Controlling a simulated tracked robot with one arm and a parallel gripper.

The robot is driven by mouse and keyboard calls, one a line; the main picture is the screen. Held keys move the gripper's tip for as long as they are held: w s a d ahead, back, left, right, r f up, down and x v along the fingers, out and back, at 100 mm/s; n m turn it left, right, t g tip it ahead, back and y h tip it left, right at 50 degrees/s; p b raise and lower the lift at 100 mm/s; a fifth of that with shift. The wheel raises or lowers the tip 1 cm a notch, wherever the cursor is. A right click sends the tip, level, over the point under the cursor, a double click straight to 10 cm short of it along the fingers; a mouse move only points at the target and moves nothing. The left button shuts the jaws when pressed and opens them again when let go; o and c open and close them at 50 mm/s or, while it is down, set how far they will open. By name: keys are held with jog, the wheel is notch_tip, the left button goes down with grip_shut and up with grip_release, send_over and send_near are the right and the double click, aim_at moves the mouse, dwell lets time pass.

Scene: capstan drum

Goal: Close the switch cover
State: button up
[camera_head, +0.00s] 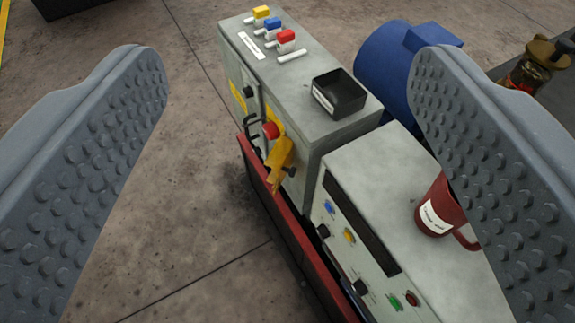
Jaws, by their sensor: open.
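A yellow flap (281,160), which looks like the switch cover, sticks out and down from the front face of a grey control cabinet (318,90). A red knob or button (271,130) shows uncovered just above it, in front of a yellow plate. The flap appears swung open, but its hinge is too small to make out. My gripper (290,70) is open and empty, with one studded finger at each side of the picture. The flap lies between the fingers in the picture, farther away, and neither finger appears to touch it.
The cabinet top carries three coloured switches (273,27) and a black tray (338,95). A lower panel box (430,232) bears a red mug (440,210). A blue motor (388,62) stands behind. The concrete floor (165,200) at left is clear.

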jog(key=shift+f, duration=0.1)
jog(key=c, duration=0.5)
jog(key=shift+m+y, duration=0.3)
jog(key=shift+m, duration=0.1)
jog(key=f, duration=0.1)
jog(key=w+f+b, duration=0.1)
jog(key=w+a+f+b, duration=0.1)
jog(key=f, duration=0.1)
grip_shut()
jog(key=w+a+f+m+t+b, duration=0.15)
jog(key=w+f+m+b, duration=0.35)
jog(key=f, duration=0.7)
jog(key=m+h+b, duration=0.4)
jog(key=m+b, duration=1)
jog(key=b, duration=0.2)
send_near(283, 168)
jog(key=shift+t, duration=0.35)
jog(key=shift+w+d+f, duration=0.2)
jog(key=shift+w+f, duration=0.55)
jog(key=shift+w+d+f, duration=0.25)
jog(key=shift+w+f, duration=0.55)
